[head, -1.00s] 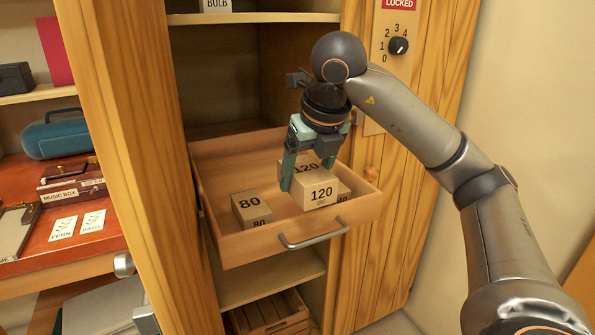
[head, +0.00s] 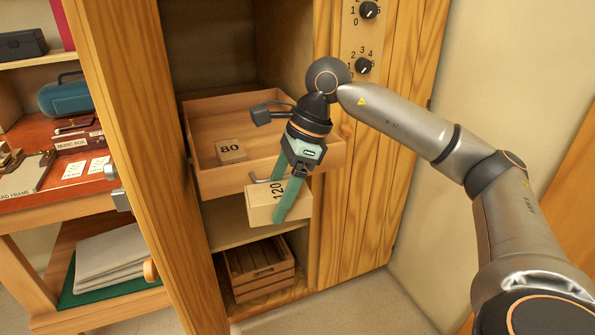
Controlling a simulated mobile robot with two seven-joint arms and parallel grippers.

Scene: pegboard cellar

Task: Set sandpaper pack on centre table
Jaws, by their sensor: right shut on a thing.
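A tan box-shaped pack marked 120 (head: 261,213) is held by my right gripper (head: 279,196) in front of the open drawer, below its front edge in the picture. The green fingers are shut on the pack, one crossing its near face, and it is tilted. Another tan pack marked 80 (head: 230,150) lies in the drawer (head: 207,183). Parts of the drawer floor are hidden behind my gripper and the drawer front. No centre table can be made out for certain. My left gripper is not in view.
The wooden cabinet (head: 352,190) holds the drawer, with a slatted crate (head: 258,270) on a lower level. Two dials are on its right panel. At left, shelves hold a blue case (head: 73,97) and a music box (head: 75,142). Bare floor (head: 370,305) lies at lower right.

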